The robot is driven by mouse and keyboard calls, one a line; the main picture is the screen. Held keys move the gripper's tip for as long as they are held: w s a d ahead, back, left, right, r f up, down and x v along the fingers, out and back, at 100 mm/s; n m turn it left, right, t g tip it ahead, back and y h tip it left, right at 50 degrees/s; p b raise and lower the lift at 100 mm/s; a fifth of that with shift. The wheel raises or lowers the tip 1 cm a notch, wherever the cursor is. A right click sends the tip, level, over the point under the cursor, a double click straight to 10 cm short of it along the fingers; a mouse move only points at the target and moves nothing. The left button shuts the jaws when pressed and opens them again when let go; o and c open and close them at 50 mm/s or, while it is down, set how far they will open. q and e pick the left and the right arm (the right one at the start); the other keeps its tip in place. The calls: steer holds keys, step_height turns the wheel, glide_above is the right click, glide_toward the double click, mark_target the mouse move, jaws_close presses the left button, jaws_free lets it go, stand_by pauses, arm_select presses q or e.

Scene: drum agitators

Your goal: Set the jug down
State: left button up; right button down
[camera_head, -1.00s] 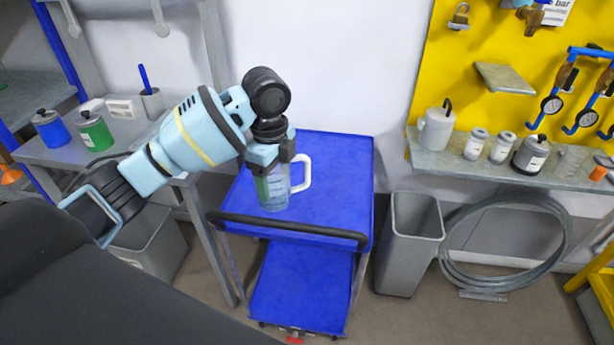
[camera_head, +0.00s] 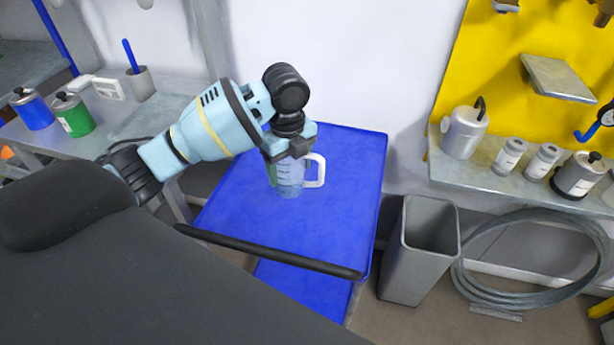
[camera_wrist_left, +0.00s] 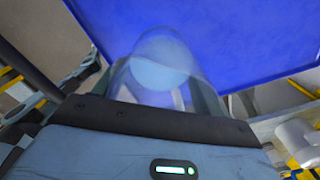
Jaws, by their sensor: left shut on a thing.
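The jug (camera_head: 289,180) is clear with a white handle on its right side and looks upright. My left gripper (camera_head: 287,150) is shut on its upper part, from above. The jug is over the blue top of a cart (camera_head: 335,215); I cannot tell if its base touches the surface. In the left wrist view the jug (camera_wrist_left: 160,75) shows between the fingers, with the blue cart top (camera_wrist_left: 240,35) beyond it. My right gripper is not in view.
A black cart handle bar (camera_head: 270,253) runs along the near edge. A grey bin (camera_head: 425,235) stands right of the cart. A shelf with canisters (camera_head: 465,135) is at right, and a bench with blue and green cans (camera_head: 73,116) at left. The cart top around the jug is clear.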

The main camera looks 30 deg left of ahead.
arm_select(q)
steer(key=shift+f, duration=0.1)
steer(key=shift+f+b, duration=0.3)
steer(key=shift+f, duration=4.45)
steer(key=shift+f, duration=0.15)
steer(key=o, duration=1.1)
steer(key=shift+o, duration=0.2)
step_height(320, 180, up, 12)
steer(key=shift+r+p, duration=0.15)
steer(key=shift+p, duration=0.35)
steer(key=shift+s, duration=0.1)
